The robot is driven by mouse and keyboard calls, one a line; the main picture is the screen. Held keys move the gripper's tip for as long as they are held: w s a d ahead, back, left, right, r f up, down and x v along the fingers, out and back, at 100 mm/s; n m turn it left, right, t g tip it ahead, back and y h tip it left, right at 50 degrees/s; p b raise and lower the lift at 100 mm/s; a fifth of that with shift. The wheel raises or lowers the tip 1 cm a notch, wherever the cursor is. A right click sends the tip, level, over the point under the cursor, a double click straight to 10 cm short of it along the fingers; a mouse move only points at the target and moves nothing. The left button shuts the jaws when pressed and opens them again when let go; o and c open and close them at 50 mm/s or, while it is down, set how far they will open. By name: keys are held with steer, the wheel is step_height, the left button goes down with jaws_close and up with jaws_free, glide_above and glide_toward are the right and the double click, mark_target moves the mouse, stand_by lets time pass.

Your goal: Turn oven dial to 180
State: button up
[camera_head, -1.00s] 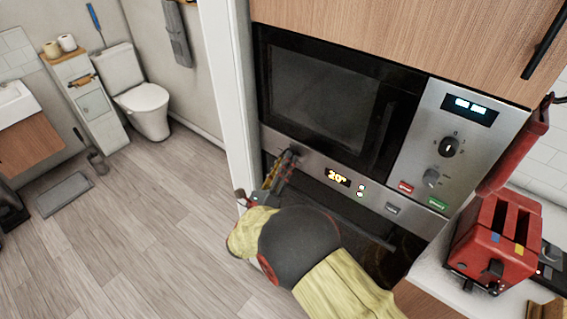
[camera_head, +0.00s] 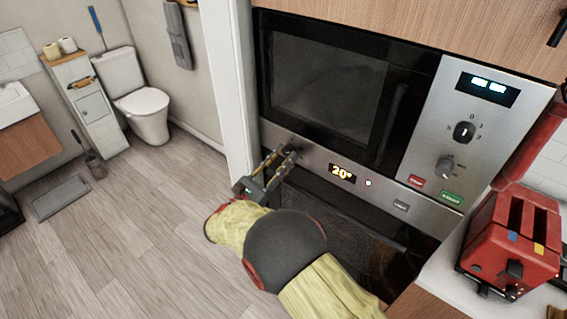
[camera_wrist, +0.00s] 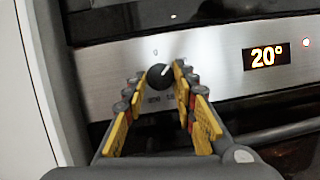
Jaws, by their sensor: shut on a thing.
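The oven dial (camera_wrist: 159,76) is a dark round knob with a light pointer mark, on the steel panel at the left of the oven front. The pointer leans up and to the right in the wrist view. My gripper (camera_wrist: 158,78) is shut on the dial, with a yellow-padded finger on each side. In the head view my gripper (camera_head: 287,152) reaches the left end of the panel and mostly hides the dial. The oven display (camera_head: 342,173) reads 20° in orange; it also shows in the wrist view (camera_wrist: 266,57).
The microwave (camera_head: 330,85) sits above the panel, with its own knobs at right. The oven door handle (camera_wrist: 275,132) runs just below the panel. A red toaster (camera_head: 510,240) stands on the counter at right. A white wall edge (camera_head: 229,90) is close on the left.

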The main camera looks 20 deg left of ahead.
steer(key=m+g+b, duration=0.1)
steer(key=m, duration=0.1)
steer(key=m+h, duration=0.1)
steer(key=m, duration=0.2)
steer(key=m+g+h+b, duration=0.1)
steer(key=m, duration=0.1)
steer(key=shift+w+a+m+g+b, duration=0.1)
steer(key=shift+a+m+g+b, duration=0.15)
steer(key=shift+m+g+b, duration=0.05)
steer(key=m+g+b, duration=0.1)
steer(key=m, duration=0.2)
steer(key=m+g+b, duration=0.1)
steer(key=m, duration=0.3)
steer(key=shift+a+r+g+b, duration=0.1)
steer(key=shift+r+g+b, duration=0.1)
steer(key=shift+g+b, duration=0.1)
steer(key=m+b, duration=0.1)
steer(key=m, duration=0.1)
steer(key=m+g+b, duration=0.1)
steer(key=m, duration=0.2)
steer(key=shift+r+m+g+y+b, duration=0.2)
steer(key=shift+m+g+y+b, duration=0.1)
steer(key=shift+b, duration=0.1)
steer(key=m+y+b, duration=0.2)
steer(key=m+b, duration=0.1)
steer(key=m, duration=0.1)
steer(key=shift+r+b, duration=0.2)
steer(key=shift+b, duration=0.2)
steer(key=shift+g, duration=0.3)
steer(key=o, duration=1.1)
